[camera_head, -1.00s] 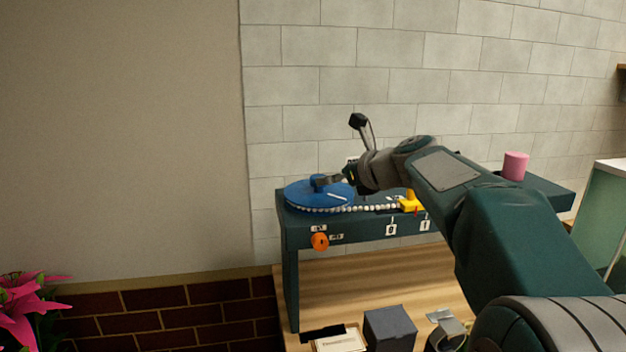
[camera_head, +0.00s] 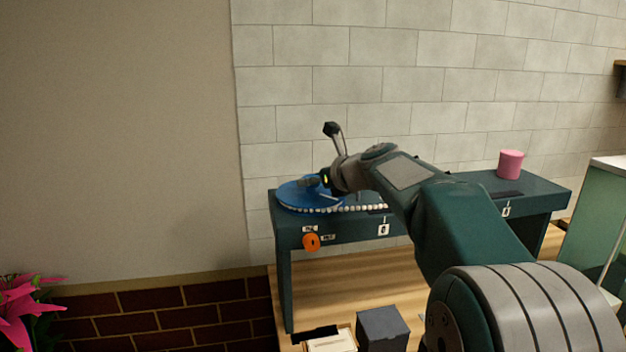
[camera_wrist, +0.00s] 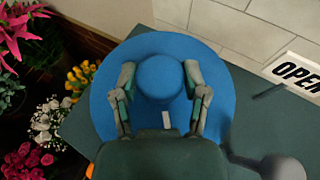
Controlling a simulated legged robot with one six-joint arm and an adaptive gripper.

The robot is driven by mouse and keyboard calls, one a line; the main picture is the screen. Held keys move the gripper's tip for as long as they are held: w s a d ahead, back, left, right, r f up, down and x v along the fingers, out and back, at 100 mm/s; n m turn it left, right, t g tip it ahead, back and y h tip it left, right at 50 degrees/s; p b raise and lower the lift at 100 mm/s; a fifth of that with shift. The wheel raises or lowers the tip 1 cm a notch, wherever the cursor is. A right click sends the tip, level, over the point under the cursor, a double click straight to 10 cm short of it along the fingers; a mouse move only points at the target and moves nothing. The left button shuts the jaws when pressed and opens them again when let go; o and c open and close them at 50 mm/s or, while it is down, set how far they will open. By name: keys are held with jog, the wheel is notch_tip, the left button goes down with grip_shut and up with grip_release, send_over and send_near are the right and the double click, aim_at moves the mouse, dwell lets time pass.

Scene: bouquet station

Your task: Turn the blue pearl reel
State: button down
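The blue pearl reel (camera_head: 291,198) is a flat blue disc with a raised round hub and a pale mark, lying on the left end of a dark green bench. White pearls line its front edge. In the wrist view the disc (camera_wrist: 108,85) fills the middle, with the hub (camera_wrist: 160,80) upright at its centre. My gripper (camera_head: 310,182) is at the hub. Its two fingers (camera_wrist: 159,72) stand on either side of the hub, very close to it. I cannot tell whether they press on it.
The bench (camera_head: 350,229) carries an orange knob (camera_head: 311,242) on its front and a pink cylinder (camera_head: 511,163) at right. A grey box (camera_head: 382,329) sits below. Potted flowers (camera_wrist: 42,122) stand at left in the wrist view, an OPEN sign (camera_wrist: 298,72) at right.

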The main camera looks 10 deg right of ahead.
jog(key=shift+a+h, duration=0.1)
jog(key=shift+h, duration=0.3)
jog(key=shift+m+t+h, duration=0.6)
jog(key=shift+m+h, duration=0.1)
jog(key=shift+m, duration=0.2)
jog(key=shift+c, duration=0.5)
grip_release()
jog(key=shift+w, duration=0.1)
jog(key=v, duration=1.2)
jog(key=shift+f, duration=0.1)
jog(key=shift+w, duration=0.1)
